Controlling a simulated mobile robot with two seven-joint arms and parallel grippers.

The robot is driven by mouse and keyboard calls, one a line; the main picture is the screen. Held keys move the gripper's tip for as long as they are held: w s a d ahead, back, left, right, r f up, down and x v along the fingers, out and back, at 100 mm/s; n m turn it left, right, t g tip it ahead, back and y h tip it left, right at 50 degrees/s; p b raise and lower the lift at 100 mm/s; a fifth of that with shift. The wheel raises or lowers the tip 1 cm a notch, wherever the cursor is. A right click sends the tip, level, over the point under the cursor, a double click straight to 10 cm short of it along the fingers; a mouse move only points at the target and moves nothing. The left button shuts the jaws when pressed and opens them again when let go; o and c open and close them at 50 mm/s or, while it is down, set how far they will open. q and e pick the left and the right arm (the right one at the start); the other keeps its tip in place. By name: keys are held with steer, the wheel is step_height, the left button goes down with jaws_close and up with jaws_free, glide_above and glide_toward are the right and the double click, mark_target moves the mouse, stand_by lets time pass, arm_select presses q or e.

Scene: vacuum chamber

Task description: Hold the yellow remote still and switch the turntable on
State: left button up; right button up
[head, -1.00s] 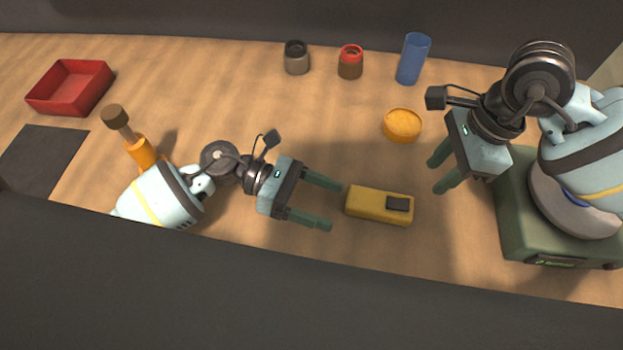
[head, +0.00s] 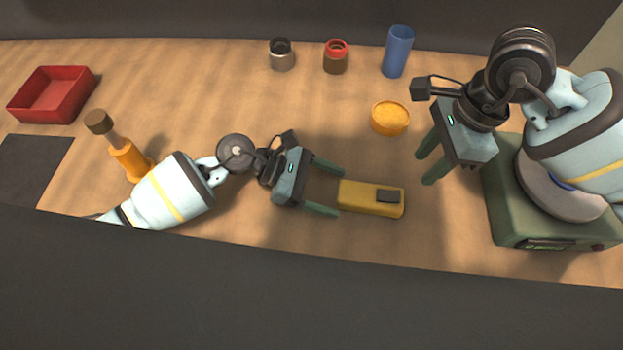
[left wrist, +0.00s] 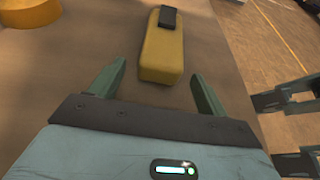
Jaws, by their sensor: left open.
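The yellow remote (head: 358,198) lies flat on the table, with a dark button patch at its right end. It also shows in the left wrist view (left wrist: 163,52), ahead of the fingers. My left gripper (head: 328,188) is open, its two green fingers pointing right, with the remote's left end at or just short of the gap between their tips. My right gripper (head: 427,162) is above the table, up and to the right of the remote; its fingers are apart with nothing visible between them. The green turntable (head: 508,215) with a grey platter stands at the right, partly hidden by my right arm.
An orange round dish (head: 390,118) sits behind the remote. A blue cylinder (head: 398,52), a red-topped jar (head: 335,57) and a black-topped jar (head: 281,55) stand at the back. A red tray (head: 52,95), a dark mat (head: 32,168) and an orange bottle (head: 128,158) are left.

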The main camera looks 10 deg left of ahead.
arm_select(q)
steer(key=shift+x, duration=1.05)
